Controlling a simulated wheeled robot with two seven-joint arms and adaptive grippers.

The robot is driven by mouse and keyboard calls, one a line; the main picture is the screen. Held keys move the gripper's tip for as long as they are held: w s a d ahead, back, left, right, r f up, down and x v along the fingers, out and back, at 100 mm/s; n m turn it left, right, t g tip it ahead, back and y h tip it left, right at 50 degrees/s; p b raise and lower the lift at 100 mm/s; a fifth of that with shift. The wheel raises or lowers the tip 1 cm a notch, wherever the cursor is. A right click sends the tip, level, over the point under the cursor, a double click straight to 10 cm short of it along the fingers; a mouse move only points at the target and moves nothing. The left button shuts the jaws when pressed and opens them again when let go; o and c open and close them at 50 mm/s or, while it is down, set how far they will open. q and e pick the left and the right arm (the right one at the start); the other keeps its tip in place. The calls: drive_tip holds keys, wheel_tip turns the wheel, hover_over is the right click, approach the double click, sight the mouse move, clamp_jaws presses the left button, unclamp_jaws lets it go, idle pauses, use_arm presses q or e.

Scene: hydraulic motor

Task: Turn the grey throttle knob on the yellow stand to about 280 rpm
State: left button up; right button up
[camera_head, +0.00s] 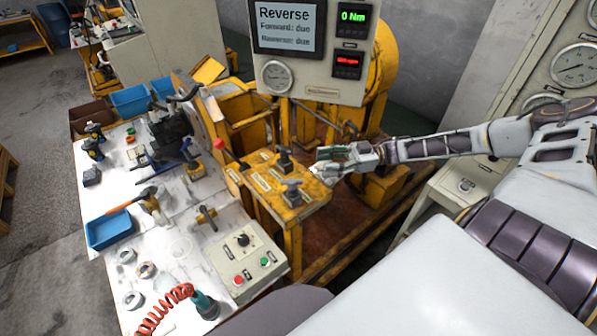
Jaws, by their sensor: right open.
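The yellow stand (310,200) stands in the middle of the head view. On its top are a grey knob (292,189) near the front and a darker handle (285,158) farther back; I cannot tell for certain which is the throttle. My right gripper (320,164) is open and empty, just right of both, at the stand's right edge. It appears apart from them. My left gripper is not in view. The panel screen (289,25) reads "Reverse". A green readout (352,17) shows 0 Nm. The red readout (347,65) is too small to read surely.
A red-knobbed lever (219,145) rises left of the stand. A gauge cabinet (548,85) stands at right.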

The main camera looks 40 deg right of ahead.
drive_tip(key=w+a+r+n+g+y+p, duration=0.1)
drive_tip(key=w+a+r+n+y, duration=0.2)
drive_tip(key=r, duration=0.8)
drive_tip(key=w+a+r+n+y+p, duration=0.1)
drive_tip(key=w+a+r+n+y, duration=0.2)
drive_tip(key=r, duration=0.7)
drive_tip(key=s+a+r+n+g+h+p, duration=0.2)
drive_tip(key=s+a+r+n+g+h, duration=0.15)
drive_tip(key=a+r+n+g, duration=0.8)
drive_tip(key=s+a+f+n+h, duration=0.4)
drive_tip(key=a+f+n, duration=0.1)
drive_tip(key=a, duration=0.1)
wheel_tip(320, 180, down, 8)
drive_tip(key=a+n+t+h, duration=0.1)
drive_tip(key=n+t+h, duration=0.15)
drive_tip(key=h, duration=0.35)
drive_tip(key=w+d+f+n+t+h, duration=0.1)
drive_tip(key=w+d+f+n+h, duration=0.1)
drive_tip(key=d+f+h, duration=0.2)
drive_tip(key=w+d+f+n+t+h, duration=0.2)
drive_tip(key=d+f+n+h, duration=0.1)
drive_tip(key=d, duration=0.6)
drive_tip(key=shift+d+f+h, duration=0.2)
drive_tip(key=shift+f+h, duration=0.5)
drive_tip(key=shift+h, duration=0.55)
